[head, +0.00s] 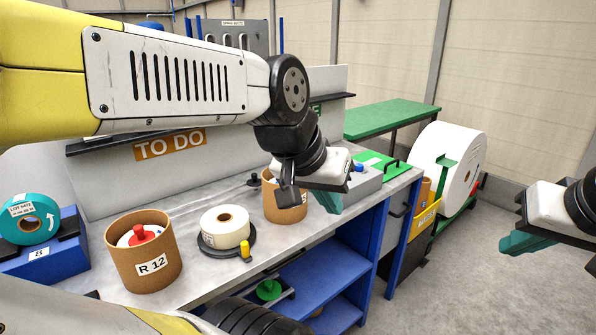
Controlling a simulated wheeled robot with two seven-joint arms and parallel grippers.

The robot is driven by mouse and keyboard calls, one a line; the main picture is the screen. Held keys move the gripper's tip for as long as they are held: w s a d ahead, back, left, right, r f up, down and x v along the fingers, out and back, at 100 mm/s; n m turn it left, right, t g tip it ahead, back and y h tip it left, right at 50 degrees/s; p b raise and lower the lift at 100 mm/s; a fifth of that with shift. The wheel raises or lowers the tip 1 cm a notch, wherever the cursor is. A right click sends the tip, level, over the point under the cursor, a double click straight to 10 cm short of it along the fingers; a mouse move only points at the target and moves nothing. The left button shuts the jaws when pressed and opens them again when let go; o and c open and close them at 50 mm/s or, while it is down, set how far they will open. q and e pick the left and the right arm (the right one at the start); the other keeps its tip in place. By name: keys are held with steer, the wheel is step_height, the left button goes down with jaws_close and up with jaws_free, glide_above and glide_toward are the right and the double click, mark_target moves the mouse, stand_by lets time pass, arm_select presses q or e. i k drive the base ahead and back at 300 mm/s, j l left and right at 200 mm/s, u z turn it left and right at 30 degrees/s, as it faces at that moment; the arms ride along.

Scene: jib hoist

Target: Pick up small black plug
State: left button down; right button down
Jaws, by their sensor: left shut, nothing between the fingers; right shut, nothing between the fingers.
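A small black plug (253,180) with a knob on top stands on the grey workbench (190,190), behind a brown cardboard tube (284,208). My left gripper (328,201) is shut and empty. It hangs above the bench's right part, to the right of the plug and apart from it, partly in front of the tube. My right gripper (517,243) is shut and empty at the right edge of the picture, over the floor and far from the plug.
A cardboard tube marked R 12 (144,265) with a red plug (142,234), a white roll (225,226) on a black disc, a yellow peg (245,251) and a teal roll (29,219) in a blue stand crowd the bench. A large white roll (437,165) stands beyond it.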

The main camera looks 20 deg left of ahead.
mark_target(255, 181)
steer(key=u, duration=1.25)
